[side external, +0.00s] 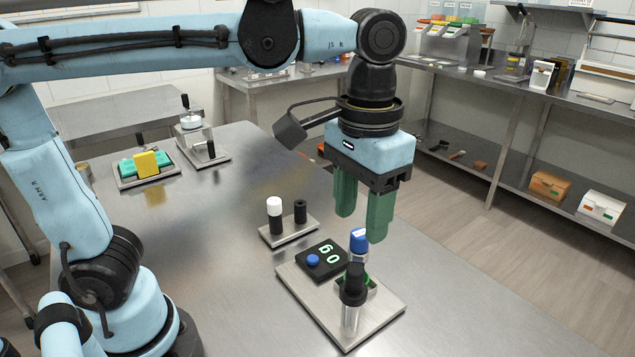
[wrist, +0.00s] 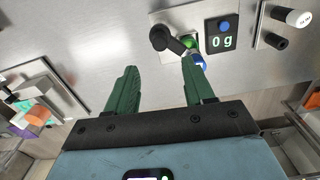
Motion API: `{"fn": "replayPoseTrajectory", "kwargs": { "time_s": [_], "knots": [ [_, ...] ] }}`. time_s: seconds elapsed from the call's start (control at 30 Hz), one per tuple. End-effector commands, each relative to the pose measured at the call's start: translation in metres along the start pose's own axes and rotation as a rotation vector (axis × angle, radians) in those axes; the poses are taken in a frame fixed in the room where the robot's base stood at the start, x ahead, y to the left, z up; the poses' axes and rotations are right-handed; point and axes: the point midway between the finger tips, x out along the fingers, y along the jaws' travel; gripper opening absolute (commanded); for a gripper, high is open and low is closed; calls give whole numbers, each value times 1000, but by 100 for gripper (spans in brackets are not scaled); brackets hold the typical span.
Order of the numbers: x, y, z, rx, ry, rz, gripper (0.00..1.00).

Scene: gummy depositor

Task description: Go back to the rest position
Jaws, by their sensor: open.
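My gripper (side external: 363,212) points down with its two green fingers apart and nothing between them. It hangs above the table, over the far edge of a steel plate (side external: 378,322). On the plate stand a black-topped clear cylinder (side external: 352,290), a blue-capped piece (side external: 358,242) behind it, and a black display (side external: 325,262) reading 0 g with a blue button. In the wrist view my gripper (wrist: 158,90) is also open; the blue-capped piece (wrist: 198,61) lies close to one fingertip in the picture, and I cannot tell the gap in depth.
A small stand (side external: 290,231) with a white-capped and a black cylinder is left of the plate. A tray with green and yellow pieces (side external: 148,165) and another fixture (side external: 205,148) sit at the back left. Shelving (side external: 505,90) lines the right wall.

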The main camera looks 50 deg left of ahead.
Motion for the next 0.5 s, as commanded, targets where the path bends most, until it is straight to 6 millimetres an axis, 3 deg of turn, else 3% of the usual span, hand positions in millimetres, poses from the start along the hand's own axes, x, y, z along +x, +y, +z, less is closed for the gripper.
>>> {"fn": "replayPoseTrajectory", "kwargs": {
  "time_s": [0.2,0.5],
  "knots": [
    [-11,0,0,0,0,0,53],
    [-12,0,0,0,0,0,53]
  ]
}}
